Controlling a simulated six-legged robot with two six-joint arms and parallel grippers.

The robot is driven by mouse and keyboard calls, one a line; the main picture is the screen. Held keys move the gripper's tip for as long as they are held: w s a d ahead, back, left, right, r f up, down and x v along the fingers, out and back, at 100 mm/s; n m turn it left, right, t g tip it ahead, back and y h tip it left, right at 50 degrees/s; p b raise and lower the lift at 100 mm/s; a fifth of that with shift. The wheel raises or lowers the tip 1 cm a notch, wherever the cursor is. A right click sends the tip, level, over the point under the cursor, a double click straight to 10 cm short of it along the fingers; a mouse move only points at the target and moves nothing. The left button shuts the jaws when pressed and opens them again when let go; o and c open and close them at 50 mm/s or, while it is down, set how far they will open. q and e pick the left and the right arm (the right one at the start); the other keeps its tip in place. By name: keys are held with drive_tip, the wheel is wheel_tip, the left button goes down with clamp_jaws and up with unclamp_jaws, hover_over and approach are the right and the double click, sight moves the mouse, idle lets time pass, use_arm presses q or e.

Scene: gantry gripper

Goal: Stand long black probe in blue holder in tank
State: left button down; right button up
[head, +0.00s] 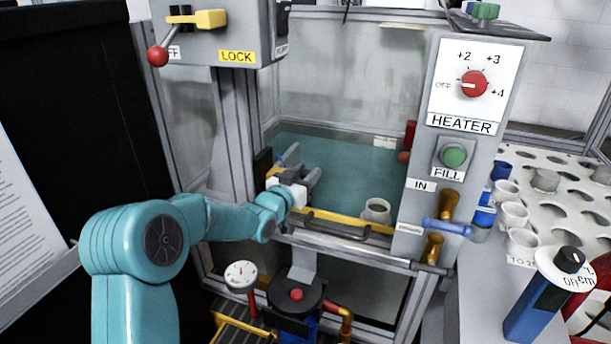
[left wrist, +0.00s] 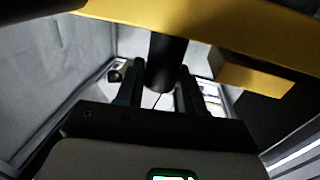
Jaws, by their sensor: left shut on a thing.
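My left gripper (head: 303,178) reaches over the front rim of the water-filled tank (head: 345,172), near its left side. In the left wrist view the gripper (left wrist: 161,92) has a dark, round black rod (left wrist: 166,62), which looks like the long black probe, between its fingers, and is shut on it. In the head view the probe cannot be made out clearly at the gripper. A small blue piece (head: 281,159) shows just behind the gripper; I cannot tell whether it is the blue holder. My right gripper is not in view.
A yellow bar (head: 345,218) runs along the tank's front, with a white cup (head: 376,209) beside it. The heater panel (head: 465,85) stands to the right, with a blue-handled valve (head: 447,227) below. A lever box (head: 215,35) hangs at upper left. A holed rack (head: 560,195) holds several cups.

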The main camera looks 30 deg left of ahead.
use_arm(q)
drive_tip(key=shift+f+b, duration=0.5)
drive_tip(key=shift+b, duration=0.15)
drive_tip(key=c, duration=0.7)
unclamp_jaws()
drive_tip(key=shift+f, duration=0.15)
drive_tip(key=shift+s+r+p, duration=0.1)
drive_tip(key=shift+r+p, duration=0.6)
drive_tip(key=shift+p, duration=0.45)
drive_tip(key=s+d, duration=0.1)
drive_tip(key=s, duration=1)
drive_tip(key=shift+s+p, duration=0.35)
drive_tip(key=shift+p, duration=0.05)
